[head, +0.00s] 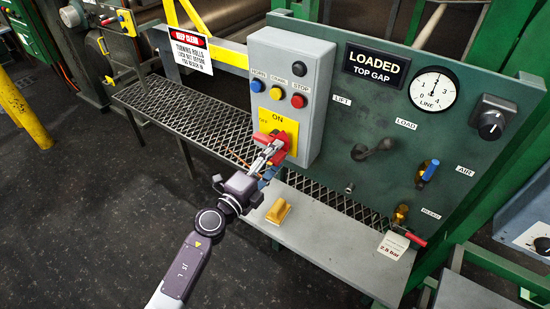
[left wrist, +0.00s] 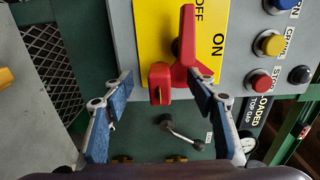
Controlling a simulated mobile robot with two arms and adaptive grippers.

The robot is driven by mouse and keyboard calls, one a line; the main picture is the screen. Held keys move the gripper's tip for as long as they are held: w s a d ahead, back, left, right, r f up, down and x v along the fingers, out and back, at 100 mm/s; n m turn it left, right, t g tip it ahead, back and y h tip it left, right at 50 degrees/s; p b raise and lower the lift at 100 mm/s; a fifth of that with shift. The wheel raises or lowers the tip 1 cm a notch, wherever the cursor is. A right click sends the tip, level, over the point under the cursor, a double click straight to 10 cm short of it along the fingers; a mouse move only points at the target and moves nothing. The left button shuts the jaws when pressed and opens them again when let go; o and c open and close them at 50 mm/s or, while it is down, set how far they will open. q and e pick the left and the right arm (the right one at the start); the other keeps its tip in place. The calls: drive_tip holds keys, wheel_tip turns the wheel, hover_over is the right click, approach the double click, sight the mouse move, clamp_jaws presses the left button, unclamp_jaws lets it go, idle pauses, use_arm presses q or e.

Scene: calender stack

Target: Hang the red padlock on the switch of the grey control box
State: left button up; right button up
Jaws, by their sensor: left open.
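The grey control box (head: 290,55) carries a yellow ON/OFF plate (head: 290,126) with a red switch handle (head: 266,139). In the left wrist view, the handle (left wrist: 187,40) points toward OFF. A red padlock (left wrist: 160,78) with a small brass-coloured spot is right beside the handle's base, on the side below the switch. Its shackle is hidden, so I cannot tell whether it is through the switch. My left gripper (head: 270,158) is open at the switch. In the left wrist view, its blue-padded fingers (left wrist: 162,85) stand either side of the padlock, apart from it. My right gripper is out of view.
Blue, yellow and red buttons (head: 299,101) sit above the switch. A yellow block (head: 278,211) lies on the grey shelf (head: 330,246) below. The green panel (head: 440,120) to the right has a bent dark lever (head: 371,149), a blue-handled valve (head: 428,172) and a gauge. A mesh guard (head: 190,110) runs left.

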sight(271, 163)
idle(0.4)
use_arm(q)
drive_tip(key=shift+p+v, duration=0.35)
drive_tip(key=shift+v, duration=3.2)
drive_tip(key=shift+w+f, duration=0.1)
